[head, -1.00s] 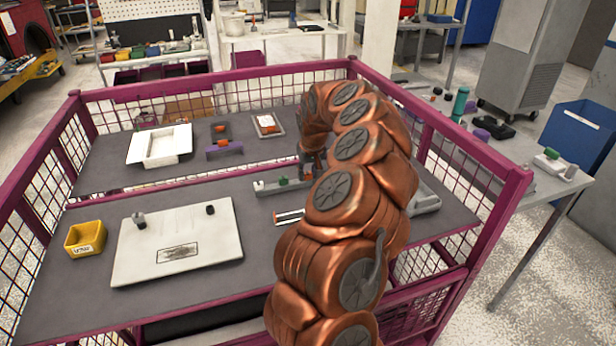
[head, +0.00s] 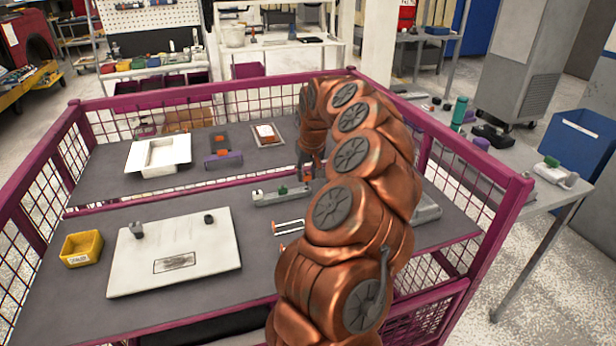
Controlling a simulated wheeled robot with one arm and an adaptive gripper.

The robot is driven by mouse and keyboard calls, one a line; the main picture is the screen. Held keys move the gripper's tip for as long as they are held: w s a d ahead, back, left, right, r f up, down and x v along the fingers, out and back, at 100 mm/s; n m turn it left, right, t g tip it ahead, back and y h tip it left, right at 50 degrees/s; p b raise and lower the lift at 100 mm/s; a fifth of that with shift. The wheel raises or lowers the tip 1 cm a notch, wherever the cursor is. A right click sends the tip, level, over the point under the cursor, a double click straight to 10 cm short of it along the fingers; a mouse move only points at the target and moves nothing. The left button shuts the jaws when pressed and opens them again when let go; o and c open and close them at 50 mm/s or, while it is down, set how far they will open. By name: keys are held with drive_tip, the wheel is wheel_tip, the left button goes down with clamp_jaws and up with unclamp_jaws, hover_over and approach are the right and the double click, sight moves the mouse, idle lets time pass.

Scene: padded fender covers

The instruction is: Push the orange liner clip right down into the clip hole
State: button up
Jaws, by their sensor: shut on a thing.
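My gripper (head: 308,172) points down at the right end of a grey bar (head: 266,199), which has a green piece (head: 283,190) on it. A small patch of orange-red shows at the fingertips, and I take it for the orange liner clip. My gripper is shut on it. My own arm covers much of this spot. The clip hole is hidden, so I cannot tell how deep the clip sits or whether it stands straight.
A magenta mesh-sided cart (head: 250,188) surrounds the grey work surfaces. A white panel (head: 190,270), yellow bin (head: 82,248), white tray (head: 140,162), purple-fronted block (head: 222,160) and a thin orange-tipped bracket (head: 289,226) lie around. Bare mat shows between them.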

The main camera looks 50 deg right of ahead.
drive_tip(key=s+a+b, duration=0.1)
drive_tip(key=s+a, duration=0.3)
drive_tip(key=a, duration=0.2)
drive_tip(key=s+a+r+b, duration=0.1)
drive_tip(key=s+a+b, duration=0.1)
drive_tip(key=s+a, duration=0.2)
drive_tip(key=a, duration=0.3)
drive_tip(key=shift+r+b, duration=0.2)
drive_tip(key=shift+b, duration=0.1)
drive_tip(key=shift+o, duration=1.3)
drive_tip(key=shift+a, duration=0.1)
clamp_jaws()
